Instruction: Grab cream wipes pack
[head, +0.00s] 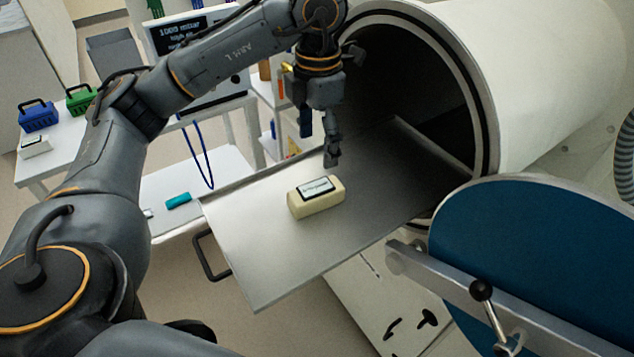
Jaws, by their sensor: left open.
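The cream wipes pack (320,203) is a small rounded block with a dark-edged white label on top. It lies on the grey sliding tray (268,270) that sticks out of the round chamber opening. My left gripper (331,160) points down over the tray, just behind the pack and slightly to its right in the picture. It is open and appears apart from the pack, with nothing seen between its fingers. My right gripper is not in view.
The chamber rim (487,120) stands behind and right of the tray. A blue round door (560,260) with a lever is at the lower right. A black handle (208,257) is on the tray's front edge. Blue (38,115) and green (80,98) baskets stand on a left table.

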